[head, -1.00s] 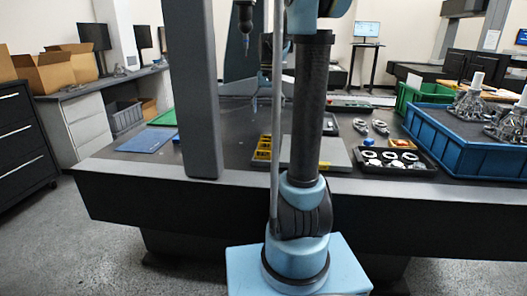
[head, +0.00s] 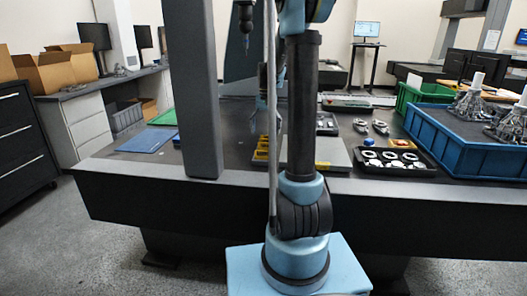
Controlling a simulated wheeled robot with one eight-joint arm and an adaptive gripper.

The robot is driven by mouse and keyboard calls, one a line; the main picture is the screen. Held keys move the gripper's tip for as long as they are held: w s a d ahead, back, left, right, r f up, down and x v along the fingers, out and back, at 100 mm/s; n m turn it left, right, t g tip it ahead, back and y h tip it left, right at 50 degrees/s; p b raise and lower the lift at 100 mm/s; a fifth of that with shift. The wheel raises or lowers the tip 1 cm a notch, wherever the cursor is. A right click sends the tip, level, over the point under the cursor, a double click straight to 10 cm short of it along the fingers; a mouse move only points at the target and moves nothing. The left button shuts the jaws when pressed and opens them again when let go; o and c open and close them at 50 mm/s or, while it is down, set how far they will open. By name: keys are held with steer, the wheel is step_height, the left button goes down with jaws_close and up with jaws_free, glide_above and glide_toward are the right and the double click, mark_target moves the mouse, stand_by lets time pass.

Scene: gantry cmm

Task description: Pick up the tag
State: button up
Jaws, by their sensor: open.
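No piece can be clearly made out as the tag. Several small yellow pieces (head: 262,150) stand in a row on the left part of a grey plate on the dark table, partly behind my arm. Another small yellow mark shows on the plate (head: 335,167) just right of my arm. My gripper (head: 264,130) is open and hangs above and behind the yellow row. It is small in the view and partly covered by my own arm, and nothing can be seen between its fingers.
A grey gantry upright (head: 190,90) stands left of my arm, with a probe (head: 245,25) hanging beyond it. A black tray (head: 385,172) of metal parts and a blue crate (head: 470,153) are at the right. A blue mat (head: 147,141) lies at the left.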

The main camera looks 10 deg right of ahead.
mark_target(265, 148)
steer(key=shift+s+f, duration=0.2)
steer(key=shift+f, duration=3.5)
steer(key=c, duration=0.9)
